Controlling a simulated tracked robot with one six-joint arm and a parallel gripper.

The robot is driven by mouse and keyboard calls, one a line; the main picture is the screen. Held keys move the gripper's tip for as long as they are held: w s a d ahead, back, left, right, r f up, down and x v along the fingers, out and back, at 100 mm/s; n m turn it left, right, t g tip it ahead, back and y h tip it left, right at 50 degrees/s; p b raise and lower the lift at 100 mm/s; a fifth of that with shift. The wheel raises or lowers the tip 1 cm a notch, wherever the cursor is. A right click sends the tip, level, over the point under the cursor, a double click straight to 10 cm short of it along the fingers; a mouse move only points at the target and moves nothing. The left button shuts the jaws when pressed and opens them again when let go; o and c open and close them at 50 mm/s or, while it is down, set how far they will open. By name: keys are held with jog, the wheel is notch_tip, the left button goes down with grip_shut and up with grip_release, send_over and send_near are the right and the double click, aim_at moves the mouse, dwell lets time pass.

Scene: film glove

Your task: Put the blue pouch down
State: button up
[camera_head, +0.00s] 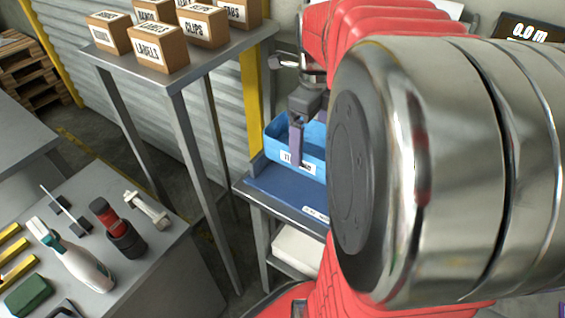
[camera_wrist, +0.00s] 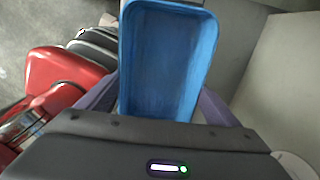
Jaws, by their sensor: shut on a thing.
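In the wrist view, a blue oblong thing with a raised rim, taken as the blue pouch (camera_wrist: 168,60), lies between my two purple fingers. It looks more like a shallow tray than a soft pouch. My gripper (camera_wrist: 162,88) is shut on it. In the head view my gripper (camera_head: 297,160) points down at the labelled blue bin (camera_head: 314,154), with one finger in front of its near wall and label. I cannot tell whether this bin and the held blue thing are the same, nor whether the held thing touches anything below.
The bin is at a stand with a blue top (camera_head: 285,192). A taller grey table (camera_head: 165,82) at left carries several labelled boxes. A lower grey bench (camera_head: 165,250) holds a spray bottle (camera_head: 80,262) and tools. My arm hides much of the right side.

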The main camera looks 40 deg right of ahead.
send_over(305, 184)
jog(key=shift+f, duration=3.15)
jog(key=shift+f, duration=0.1)
jog(key=shift+f, duration=1.75)
jog(key=o, duration=1)
jog(key=shift+f, duration=0.1)
notch_tip(305, 184, up, 12)
jog(key=shift+r, duration=0.1)
